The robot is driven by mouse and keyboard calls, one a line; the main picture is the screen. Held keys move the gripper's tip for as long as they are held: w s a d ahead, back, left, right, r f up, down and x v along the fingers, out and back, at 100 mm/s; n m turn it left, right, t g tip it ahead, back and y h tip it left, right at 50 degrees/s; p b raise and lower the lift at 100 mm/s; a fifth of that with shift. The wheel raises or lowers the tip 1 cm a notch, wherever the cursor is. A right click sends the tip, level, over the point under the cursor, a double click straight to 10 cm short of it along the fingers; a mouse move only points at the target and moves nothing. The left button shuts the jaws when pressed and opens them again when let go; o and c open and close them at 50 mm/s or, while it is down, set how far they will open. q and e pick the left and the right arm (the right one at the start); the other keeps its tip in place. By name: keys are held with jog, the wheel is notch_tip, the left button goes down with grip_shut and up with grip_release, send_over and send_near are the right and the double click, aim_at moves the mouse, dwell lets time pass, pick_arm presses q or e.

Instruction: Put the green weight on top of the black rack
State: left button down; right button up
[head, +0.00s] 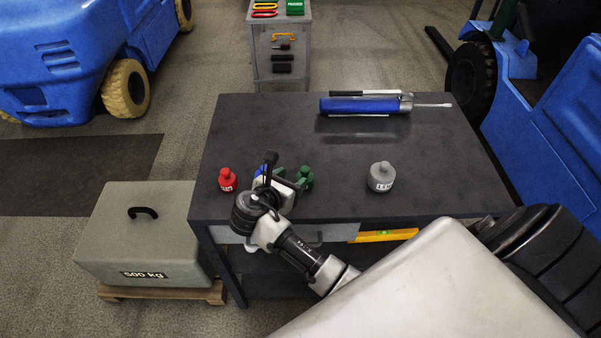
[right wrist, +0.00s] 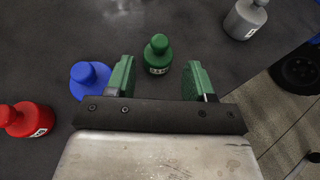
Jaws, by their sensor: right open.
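The green weight (head: 306,175) stands upright on the dark tabletop. In the right wrist view the green weight (right wrist: 158,55) lies between and just beyond the tips of my right gripper (right wrist: 158,80), which is open and empty with green-padded fingers. In the head view my right gripper (head: 290,181) is low over the table, just left of the green weight and partly over it. My left gripper is not in view.
A blue weight (right wrist: 90,80) and a red weight (head: 228,180) stand left of the green one, a grey weight (head: 381,177) right. A blue cylindrical tool (head: 360,105) lies at the table's back. The dark table (head: 450,170) is clear at right.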

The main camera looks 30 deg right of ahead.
jog(key=shift+v, duration=2.05)
